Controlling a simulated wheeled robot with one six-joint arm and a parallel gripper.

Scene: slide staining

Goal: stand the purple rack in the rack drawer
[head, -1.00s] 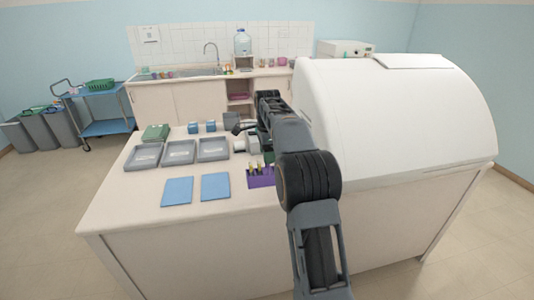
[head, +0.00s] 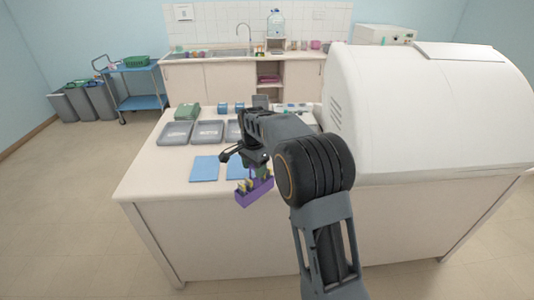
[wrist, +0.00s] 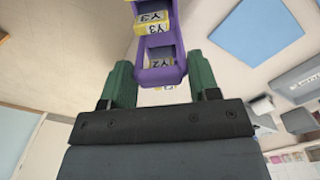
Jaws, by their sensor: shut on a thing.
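The purple rack (head: 256,194) hangs tilted over the front edge of the bench in the head view, with yellow-labelled pieces standing in it. My gripper (head: 257,172) is shut on it from above; the arm partly covers the hold. In the wrist view the rack (wrist: 160,74) sits between the green fingers of my gripper (wrist: 161,80), and yellow labels marked Y3 and Y2 show in its slots. I cannot make out a rack drawer in either view.
The white bench (head: 150,190) holds grey trays (head: 175,133), blue mats (head: 205,169) and a green box (head: 187,111). A large white domed machine (head: 420,110) fills the right side. Open floor (head: 70,220) lies left of the bench. A blue cart (head: 135,84) stands farther back.

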